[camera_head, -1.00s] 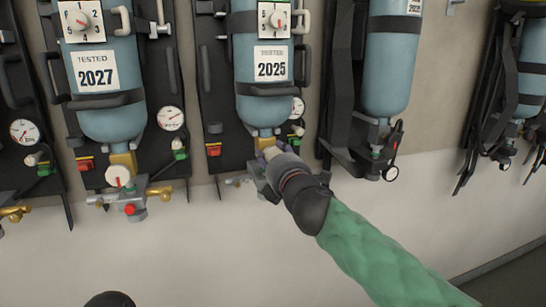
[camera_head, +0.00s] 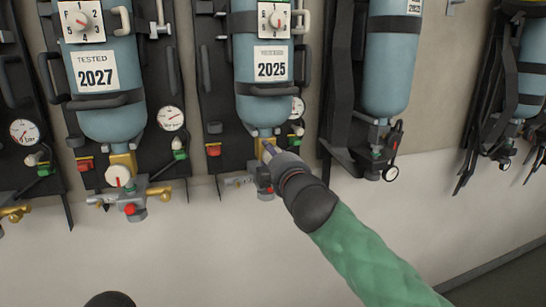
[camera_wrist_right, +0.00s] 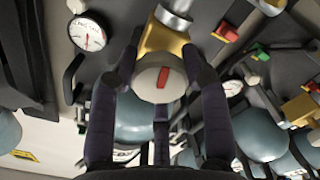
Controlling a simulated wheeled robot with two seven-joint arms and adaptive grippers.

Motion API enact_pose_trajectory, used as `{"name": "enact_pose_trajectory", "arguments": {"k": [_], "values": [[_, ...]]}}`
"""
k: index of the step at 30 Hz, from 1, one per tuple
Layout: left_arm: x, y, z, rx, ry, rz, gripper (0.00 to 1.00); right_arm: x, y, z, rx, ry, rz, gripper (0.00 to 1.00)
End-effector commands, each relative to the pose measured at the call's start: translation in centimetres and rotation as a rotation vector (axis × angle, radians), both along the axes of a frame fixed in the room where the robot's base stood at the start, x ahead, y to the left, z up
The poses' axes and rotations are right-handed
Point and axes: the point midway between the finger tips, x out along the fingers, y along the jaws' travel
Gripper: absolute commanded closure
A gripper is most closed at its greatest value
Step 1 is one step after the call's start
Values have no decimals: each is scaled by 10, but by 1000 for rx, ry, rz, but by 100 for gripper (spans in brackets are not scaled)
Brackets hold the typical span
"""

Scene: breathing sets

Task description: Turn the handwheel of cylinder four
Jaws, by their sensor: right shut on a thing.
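The blue cylinder marked 2025 (camera_head: 264,70) hangs upright on a dark backplate in the middle of the head view. Its brass valve (camera_head: 257,136) is at the bottom. In the right wrist view, its pale round handwheel (camera_wrist_right: 150,84) with a red mark sits below the brass valve body (camera_wrist_right: 163,38). My right gripper (camera_head: 268,150) reaches it from the lower right and is shut on the handwheel; in the wrist view its dark fingers (camera_wrist_right: 160,72) stand on both sides of the wheel. In the head view the gripper hides the handwheel.
The cylinder marked 2027 (camera_head: 105,75) hangs to the left, with a gauge (camera_head: 170,118) and its own handwheel (camera_head: 118,176). Another blue cylinder (camera_head: 390,65) with dark straps hangs to the right. The pale wall below (camera_head: 200,250) is clear.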

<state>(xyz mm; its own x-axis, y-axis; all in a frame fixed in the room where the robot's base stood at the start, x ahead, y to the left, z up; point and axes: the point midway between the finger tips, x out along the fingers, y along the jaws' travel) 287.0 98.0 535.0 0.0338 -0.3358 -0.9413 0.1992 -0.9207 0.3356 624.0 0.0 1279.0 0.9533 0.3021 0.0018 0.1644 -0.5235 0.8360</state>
Motion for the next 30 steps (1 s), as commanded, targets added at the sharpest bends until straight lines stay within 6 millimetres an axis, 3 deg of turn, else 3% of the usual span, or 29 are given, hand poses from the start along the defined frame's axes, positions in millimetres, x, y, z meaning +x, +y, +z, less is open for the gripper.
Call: {"name": "enact_pose_trajectory", "arguments": {"k": [12, 29, 30], "values": [[0, 0, 0, 0, 0, 0, 60, 0, 1, -2, 176, 61, 2, 86], [0, 0, 0, 0, 0, 0, 60, 0, 1, -1, 200, 68, 2, 86], [0, 0, 0, 0, 0, 0, 60, 0, 1, -1, 200, 67, 2, 42]]}}
